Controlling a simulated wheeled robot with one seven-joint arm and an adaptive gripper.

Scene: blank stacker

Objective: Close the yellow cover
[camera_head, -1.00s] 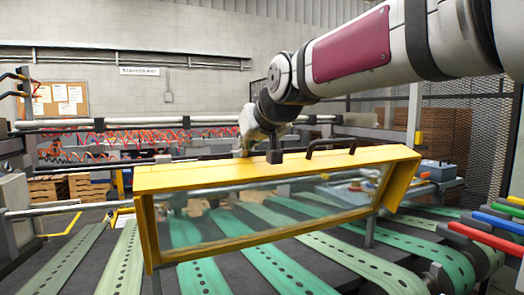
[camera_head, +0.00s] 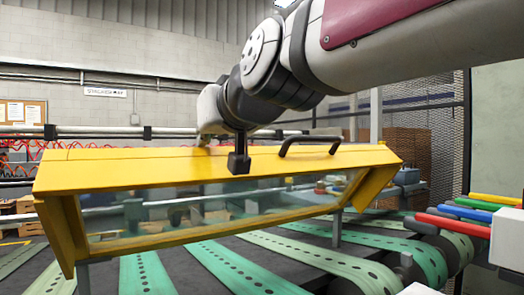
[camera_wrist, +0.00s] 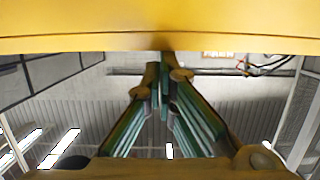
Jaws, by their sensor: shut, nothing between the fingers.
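The yellow cover (camera_head: 130,171) is a wide frame with a clear window, a dark bar handle (camera_head: 310,145) and a black block (camera_head: 239,160) on its top. It stands tilted over the green belts, with a gap below its front edge. My arm reaches over to the cover's back side, and the fingers are hidden behind the cover in the head view. In the wrist view my gripper (camera_wrist: 168,68) is shut and empty. Its fingertips are at the edge of the yellow cover (camera_wrist: 160,28), which fills the top; I cannot tell if they touch.
Green perforated belts (camera_head: 235,270) run under the cover. Red, blue, yellow and green bars (camera_head: 455,224) stick out at the right. A mesh fence (camera_head: 440,140) and brown stacks stand behind at right. A pipe rail (camera_head: 95,131) crosses behind the cover.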

